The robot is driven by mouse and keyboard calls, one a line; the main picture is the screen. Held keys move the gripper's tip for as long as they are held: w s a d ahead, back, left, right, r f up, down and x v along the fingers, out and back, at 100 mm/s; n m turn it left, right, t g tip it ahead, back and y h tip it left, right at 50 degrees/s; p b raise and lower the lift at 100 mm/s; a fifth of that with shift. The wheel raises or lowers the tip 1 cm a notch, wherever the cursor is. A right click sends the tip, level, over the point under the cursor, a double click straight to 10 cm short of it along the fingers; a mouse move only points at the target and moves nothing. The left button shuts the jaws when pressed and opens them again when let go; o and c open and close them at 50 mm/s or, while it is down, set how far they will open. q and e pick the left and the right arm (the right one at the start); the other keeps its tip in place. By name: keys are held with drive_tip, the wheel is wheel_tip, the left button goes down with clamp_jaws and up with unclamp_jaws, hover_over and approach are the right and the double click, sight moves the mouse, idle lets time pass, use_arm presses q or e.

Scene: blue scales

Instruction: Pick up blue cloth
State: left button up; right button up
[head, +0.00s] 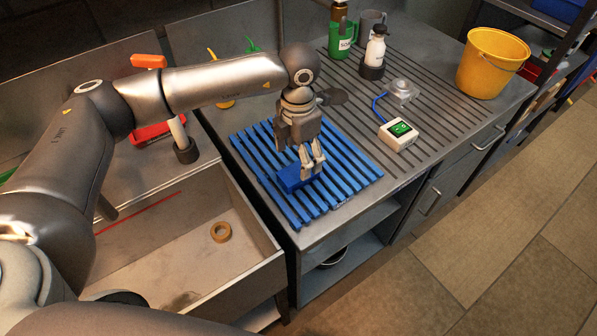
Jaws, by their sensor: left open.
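A small deep-blue block-shaped piece (289,179), which looks like the folded blue cloth, lies on the blue slatted rack (251,152) on the counter. My left gripper (312,171) points down right over it, with its fingers open. The fingers hide part of the cloth's right side. I cannot tell whether the fingertips touch it or stand just above it. My right gripper is out of view.
A white device with a green face (398,134) stands right of the rack. A white bottle (375,52), a green soap container (342,38) and a yellow bucket (492,62) stand farther back.

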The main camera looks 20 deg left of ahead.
sight(299, 170)
use_arm(q)
wheel_tip(299, 170, down, 5)
drive_tip(key=shift+p, duration=1.15)
drive_tip(key=shift+f, duration=0.55)
drive_tip(key=c, duration=1.1)
drive_tip(key=shift+r, duration=0.1)
drive_tip(key=shift+r, duration=0.5)
drive_tip(key=s+d+r+b, duration=0.5)
drive_tip(key=s+d+r, duration=0.3)
drive_tip(key=d+r, duration=0.3)
drive_tip(key=shift+s+r+b, duration=0.3)
drive_tip(key=shift+r+b, duration=0.1)
drive_tip(key=shift+r, duration=0.05)
